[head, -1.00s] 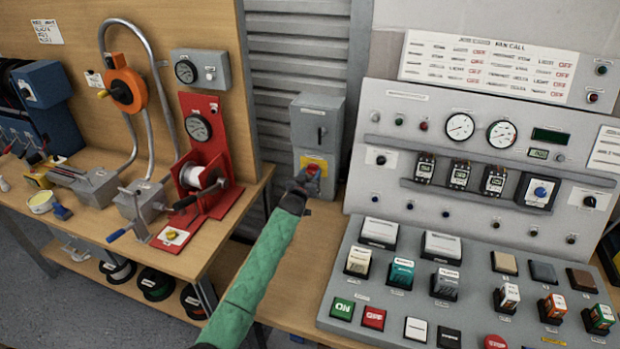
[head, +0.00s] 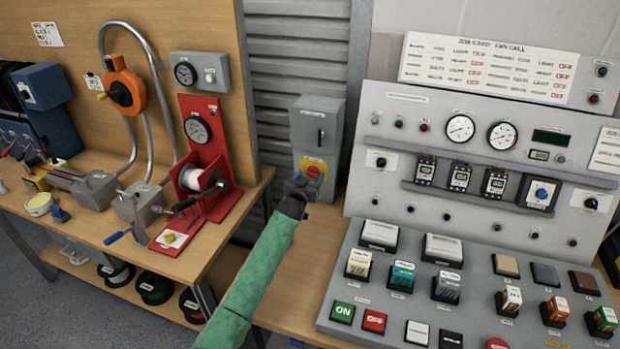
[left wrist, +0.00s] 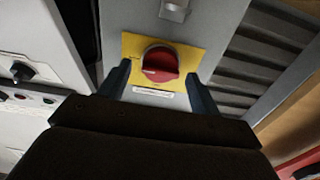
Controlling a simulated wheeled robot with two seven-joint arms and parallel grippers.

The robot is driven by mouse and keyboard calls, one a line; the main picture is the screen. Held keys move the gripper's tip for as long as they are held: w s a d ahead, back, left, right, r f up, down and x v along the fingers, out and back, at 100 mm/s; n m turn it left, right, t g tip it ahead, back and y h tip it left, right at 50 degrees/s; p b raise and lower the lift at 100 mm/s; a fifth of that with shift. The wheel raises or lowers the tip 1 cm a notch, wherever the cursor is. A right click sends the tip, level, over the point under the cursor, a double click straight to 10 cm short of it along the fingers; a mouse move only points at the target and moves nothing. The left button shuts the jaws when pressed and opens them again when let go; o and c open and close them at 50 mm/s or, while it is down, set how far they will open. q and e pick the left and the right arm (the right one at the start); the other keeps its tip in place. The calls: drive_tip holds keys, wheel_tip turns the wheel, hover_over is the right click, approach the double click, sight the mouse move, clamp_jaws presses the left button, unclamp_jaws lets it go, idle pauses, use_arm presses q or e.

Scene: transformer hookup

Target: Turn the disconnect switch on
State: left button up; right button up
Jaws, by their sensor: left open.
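The disconnect switch is a grey box (head: 317,125) standing on the bench left of the control panel. Its red rotary knob (head: 313,171) sits on a yellow plate low on the box's front. The knob also shows in the left wrist view (left wrist: 160,65), on the yellow plate (left wrist: 190,57). My left gripper (head: 304,183) is just in front of and below the knob. In the left wrist view the dark fingers (left wrist: 158,88) are open, one on each side of the knob; I cannot tell whether they touch it. My right gripper is not in view.
The sloped control panel (head: 350,262) with several buttons stands to the right. A red winder stand (head: 203,128) is on the left bench. A bare strip of bench (head: 272,292) lies below my left arm.

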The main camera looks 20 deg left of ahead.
use_arm(q)
drive_tip(key=s+b, duration=0.2)
drive_tip(key=s, duration=0.5)
drive_tip(key=shift+s+a+b, duration=0.15)
drive_tip(key=shift+b, duration=0.15)
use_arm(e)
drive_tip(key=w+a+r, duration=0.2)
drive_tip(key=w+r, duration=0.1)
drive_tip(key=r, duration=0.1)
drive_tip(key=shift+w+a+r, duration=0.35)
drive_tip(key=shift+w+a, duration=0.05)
